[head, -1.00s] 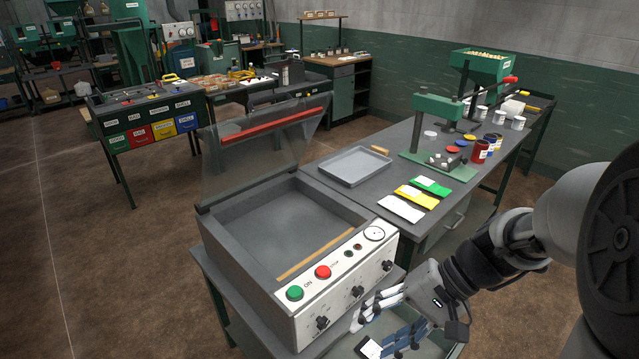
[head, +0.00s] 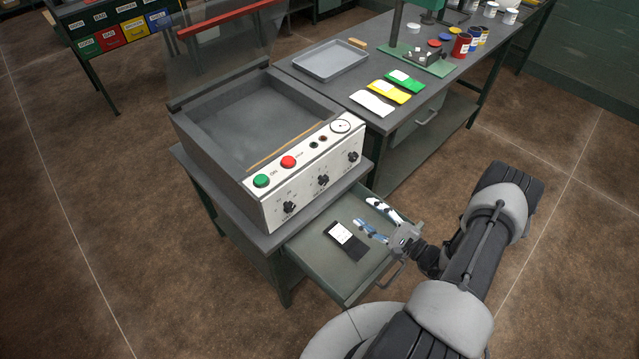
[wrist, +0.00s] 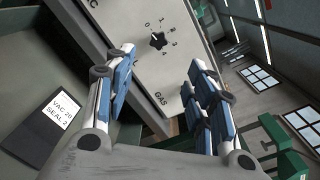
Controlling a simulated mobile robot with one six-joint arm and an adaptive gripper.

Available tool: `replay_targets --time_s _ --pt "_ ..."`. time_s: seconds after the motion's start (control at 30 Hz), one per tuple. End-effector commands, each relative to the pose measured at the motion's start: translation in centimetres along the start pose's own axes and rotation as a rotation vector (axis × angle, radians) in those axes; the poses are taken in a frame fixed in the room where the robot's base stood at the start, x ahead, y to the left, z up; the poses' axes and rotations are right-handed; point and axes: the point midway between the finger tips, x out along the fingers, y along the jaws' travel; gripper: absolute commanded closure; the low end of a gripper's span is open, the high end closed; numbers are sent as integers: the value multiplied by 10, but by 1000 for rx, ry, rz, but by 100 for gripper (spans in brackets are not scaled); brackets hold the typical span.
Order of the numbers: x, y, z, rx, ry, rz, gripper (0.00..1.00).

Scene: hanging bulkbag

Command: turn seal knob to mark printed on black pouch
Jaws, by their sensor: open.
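The black pouch (head: 348,242) lies flat in the open drawer below the machine, with a white label on it. In the wrist view the pouch (wrist: 46,128) shows at left, and its label appears to read "VAC 20, SEAL 2". The machine's white front panel (head: 305,178) has a left knob (head: 289,207), a middle knob (head: 323,180) and a right knob (head: 352,157). The wrist view shows one black knob (wrist: 158,41) with a numbered scale, beyond the fingers; "GAS" is printed nearby. I cannot tell which knob is seal. My gripper (head: 369,216) is open and empty over the drawer, apart from the panel.
The open drawer (head: 312,252) sticks out below the panel. A green button (head: 261,181) and red button (head: 288,162) sit above the knobs. The clear lid is raised. A workbench with a grey tray (head: 330,62) and coloured packets stands behind.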

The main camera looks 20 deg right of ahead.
Motion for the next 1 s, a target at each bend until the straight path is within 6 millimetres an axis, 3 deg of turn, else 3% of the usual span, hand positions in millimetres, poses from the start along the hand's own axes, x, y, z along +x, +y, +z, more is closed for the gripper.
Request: replay_targets --time_s 0.13,0.27,0.8,1.0 --pt "-1 4 -8 6 22 -27 50" --pt "15 5 -8 5 19 -23 50" --pt "130 3 -9 4 16 -21 50" --pt "158 2 -10 5 19 -23 50"
